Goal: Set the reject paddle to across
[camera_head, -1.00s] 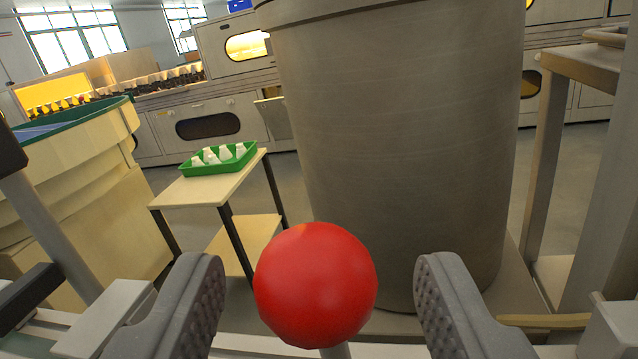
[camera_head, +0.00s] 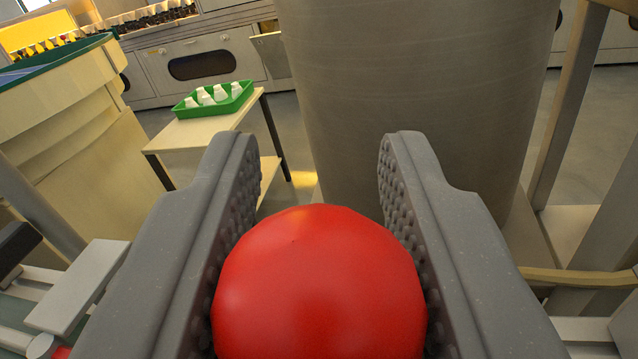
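A round red knob (camera_head: 320,285) fills the lower middle of the view. My gripper (camera_head: 318,165) has one grey, dimpled finger on each side of it. The pads appear to press on the knob's left and right sides, and the fingertips reach past it. The stem under the knob is hidden now. The reject paddle itself cannot be made out, so its setting cannot be told.
A large grey drum (camera_head: 420,90) stands just beyond the fingertips. A small table (camera_head: 190,135) holds a green tray (camera_head: 213,100) with several white bulbs. A cream bin (camera_head: 70,130) is at left. A wooden-topped frame (camera_head: 570,110) stands at right.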

